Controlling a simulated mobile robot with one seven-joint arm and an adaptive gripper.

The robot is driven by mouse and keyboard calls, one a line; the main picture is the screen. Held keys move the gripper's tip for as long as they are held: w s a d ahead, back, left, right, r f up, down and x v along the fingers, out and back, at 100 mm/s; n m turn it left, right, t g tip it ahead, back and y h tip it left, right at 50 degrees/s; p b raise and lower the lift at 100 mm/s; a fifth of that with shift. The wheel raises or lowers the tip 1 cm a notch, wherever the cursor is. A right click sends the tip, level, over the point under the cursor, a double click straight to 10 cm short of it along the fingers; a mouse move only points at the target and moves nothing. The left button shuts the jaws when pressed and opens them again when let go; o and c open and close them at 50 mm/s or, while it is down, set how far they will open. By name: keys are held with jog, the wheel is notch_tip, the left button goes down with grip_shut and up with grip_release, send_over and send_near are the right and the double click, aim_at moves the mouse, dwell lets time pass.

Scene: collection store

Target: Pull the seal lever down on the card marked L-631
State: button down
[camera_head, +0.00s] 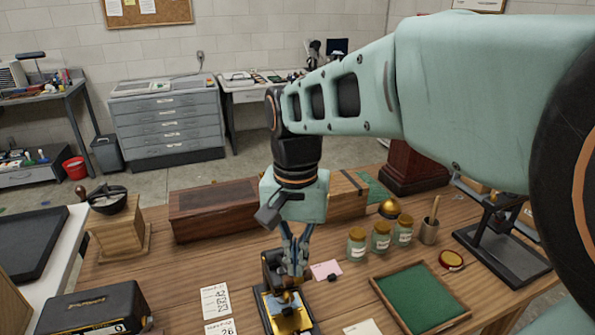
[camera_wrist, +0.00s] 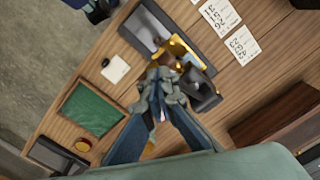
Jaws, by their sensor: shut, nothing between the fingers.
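A black and gold seal press (camera_head: 271,266) stands at the table's front, and it also shows in the wrist view (camera_wrist: 203,88). A pale bluish card (camera_head: 290,319) appears to lie on its gold bed; I cannot read L-631 on it. My gripper (camera_head: 293,272) is shut and empty, pointing down at the top of the press. In the wrist view its fingertips (camera_wrist: 163,80) overlap the press beside its gold parts. I cannot tell whether they touch the lever, which the fingers partly hide.
A green-lined tray (camera_head: 462,312), several glass jars (camera_head: 356,246) and a black stand (camera_head: 500,262) are farther right. A long wooden box (camera_head: 212,212) is behind.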

aim_at(298, 280)
jog(key=shift+s+f+b, duration=0.4)
jog(key=shift+f+b, duration=0.3)
jog(key=shift+f, duration=0.15)
jog(key=shift+s+d+f+b, duration=0.1)
jog(key=shift+s+f+b, duration=0.05)
jog(key=shift+f+b, duration=0.4)
jog(key=shift+s+d+f+b, duration=0.15)
jog(key=shift+f+b, duration=0.2)
jog(key=shift+f, duration=0.3)
jog(key=shift+a, duration=0.1)
jog(key=shift+s+f+b, duration=0.1)
jog(key=shift+f+b, duration=0.4)
jog(key=shift+f, duration=0.2)
jog(key=shift+w+r+p, duration=0.15)
jog(key=shift+r+p, duration=0.65)
jog(key=shift+r, duration=0.1)
jog(key=shift+w+r+p, duration=0.15)
jog(key=shift+r+p, duration=0.65)
jog(key=shift+r, duration=0.05)
